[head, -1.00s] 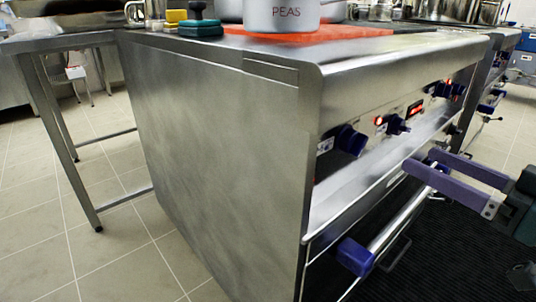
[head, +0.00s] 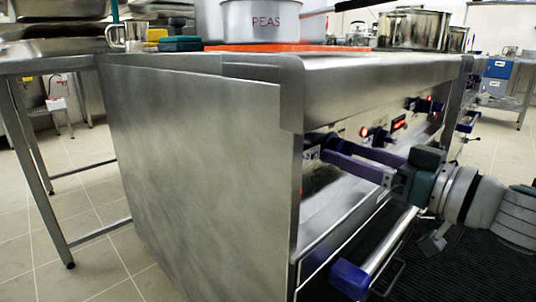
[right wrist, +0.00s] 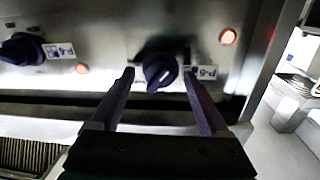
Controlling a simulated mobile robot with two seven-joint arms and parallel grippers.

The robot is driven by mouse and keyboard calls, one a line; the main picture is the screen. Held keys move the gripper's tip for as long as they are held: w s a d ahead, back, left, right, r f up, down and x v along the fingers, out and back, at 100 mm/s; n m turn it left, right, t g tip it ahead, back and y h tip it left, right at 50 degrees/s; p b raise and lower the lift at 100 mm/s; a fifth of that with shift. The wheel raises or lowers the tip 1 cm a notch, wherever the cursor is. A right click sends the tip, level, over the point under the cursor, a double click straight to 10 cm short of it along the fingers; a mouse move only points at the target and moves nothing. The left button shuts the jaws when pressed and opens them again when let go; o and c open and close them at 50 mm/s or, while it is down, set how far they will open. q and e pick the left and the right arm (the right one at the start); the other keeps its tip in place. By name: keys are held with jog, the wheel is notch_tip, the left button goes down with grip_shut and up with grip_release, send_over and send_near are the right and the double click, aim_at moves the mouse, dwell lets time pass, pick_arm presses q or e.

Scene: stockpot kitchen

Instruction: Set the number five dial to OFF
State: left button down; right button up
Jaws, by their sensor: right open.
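A dark blue dial (right wrist: 160,68) with a white pointer mark sits on the steel front panel in the right wrist view. The label (right wrist: 207,72) beside it is blurred and seems to read P-5. My right gripper (right wrist: 158,78) is open, with one finger on each side of the dial. I cannot tell whether either finger touches it. In the head view my right gripper (head: 328,150) reaches in from the right to the near end of the panel, and its fingers largely hide the dial there. My left gripper is not in view.
A second dial (right wrist: 22,48) and lit red lamps (right wrist: 228,37) are on the same panel. Below runs an oven handle bar with a blue end (head: 350,280). A PEAS pot (head: 262,22) stands on top. Floor is free at left.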

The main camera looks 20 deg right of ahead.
grip_shut()
dwell(0.7)
